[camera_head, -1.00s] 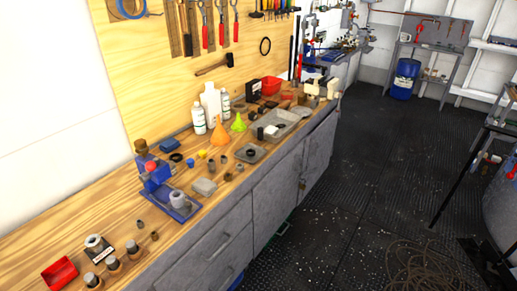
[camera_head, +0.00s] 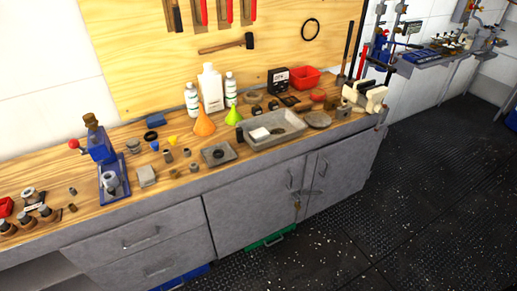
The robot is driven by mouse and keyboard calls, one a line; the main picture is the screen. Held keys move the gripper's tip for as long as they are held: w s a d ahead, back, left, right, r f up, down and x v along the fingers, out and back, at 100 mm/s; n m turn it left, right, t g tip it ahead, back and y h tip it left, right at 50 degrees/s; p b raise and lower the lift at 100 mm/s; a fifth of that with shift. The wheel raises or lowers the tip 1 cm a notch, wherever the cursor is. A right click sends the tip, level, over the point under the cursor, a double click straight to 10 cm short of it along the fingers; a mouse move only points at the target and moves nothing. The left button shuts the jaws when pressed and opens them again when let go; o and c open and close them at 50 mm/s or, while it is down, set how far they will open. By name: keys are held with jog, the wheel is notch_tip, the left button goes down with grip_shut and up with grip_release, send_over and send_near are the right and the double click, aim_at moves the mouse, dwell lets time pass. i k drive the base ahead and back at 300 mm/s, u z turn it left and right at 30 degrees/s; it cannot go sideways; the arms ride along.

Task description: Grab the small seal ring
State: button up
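I cannot tell for sure which thing is the small seal ring. A small dark ring-like piece (camera_head: 133,145) lies on the wooden bench top (camera_head: 70,160), just right of the blue press (camera_head: 101,148). A shallow grey tray (camera_head: 232,163) with a dark round piece (camera_head: 218,154) in it lies farther right, near the bench's front edge. A larger black ring (camera_head: 310,29) hangs on the wooden wall board. My gripper is not in view.
Orange (camera_head: 204,124) and green (camera_head: 233,115) funnels, white bottles (camera_head: 211,88), a grey basin (camera_head: 274,140) and a red bin (camera_head: 304,78) crowd the bench. Grey cabinets (camera_head: 250,205) form its front. The dark floor (camera_head: 400,220) at right is open.

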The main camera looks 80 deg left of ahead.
aim_at(216, 151)
jog(key=u, duration=0.05)
jog(key=i, duration=0.4)
jog(key=u, duration=5.15)
jog(key=i, duration=0.1)
jog(key=z, duration=2.55)
jog(key=k, duration=0.15)
jog(key=u, duration=1.3)
jog(key=i, duration=0.8)
jog(key=u, duration=0.05)
